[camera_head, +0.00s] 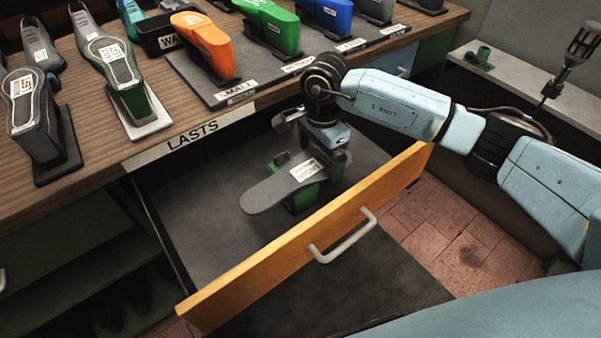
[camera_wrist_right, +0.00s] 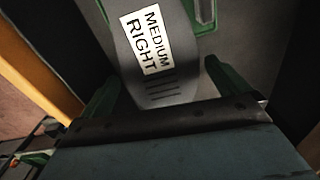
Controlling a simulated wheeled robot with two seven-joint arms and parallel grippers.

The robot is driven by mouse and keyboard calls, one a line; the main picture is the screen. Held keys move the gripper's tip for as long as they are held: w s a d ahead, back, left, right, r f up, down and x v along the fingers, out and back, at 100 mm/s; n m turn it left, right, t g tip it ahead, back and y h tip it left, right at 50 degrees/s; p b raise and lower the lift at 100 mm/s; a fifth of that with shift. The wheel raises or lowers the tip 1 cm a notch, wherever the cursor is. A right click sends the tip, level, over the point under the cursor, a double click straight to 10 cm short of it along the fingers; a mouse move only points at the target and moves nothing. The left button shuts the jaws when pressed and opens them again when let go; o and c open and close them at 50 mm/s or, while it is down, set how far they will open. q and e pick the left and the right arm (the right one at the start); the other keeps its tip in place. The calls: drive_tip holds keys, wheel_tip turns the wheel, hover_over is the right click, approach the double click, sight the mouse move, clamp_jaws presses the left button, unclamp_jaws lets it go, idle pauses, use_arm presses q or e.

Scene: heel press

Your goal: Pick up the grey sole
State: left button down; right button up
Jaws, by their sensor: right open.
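The grey sole (camera_head: 268,192) lies in the open drawer, over a green support (camera_head: 305,197). Its white label reads "MEDIUM RIGHT" in the right wrist view, where the sole (camera_wrist_right: 188,22) runs down between the fingers. My right gripper (camera_head: 318,148) reaches down into the drawer at the labelled end of the sole. Its jaws are open, with a green finger on each side of the sole in the wrist view (camera_wrist_right: 165,88). I cannot tell whether they touch it.
The drawer's wooden front (camera_head: 290,245) with a metal handle (camera_head: 343,238) stands nearest me. The bench top (camera_head: 85,150) above carries several lasts, including an orange one (camera_head: 203,45) and a green one (camera_head: 270,28). The drawer floor (camera_head: 190,205) is clear at the left.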

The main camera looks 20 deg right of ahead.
drive_tip(key=shift+f+b, duration=0.2)
drive_tip(key=shift+b, duration=0.15)
idle(0.3)
drive_tip(key=shift+c, duration=0.4)
drive_tip(key=c, duration=0.8)
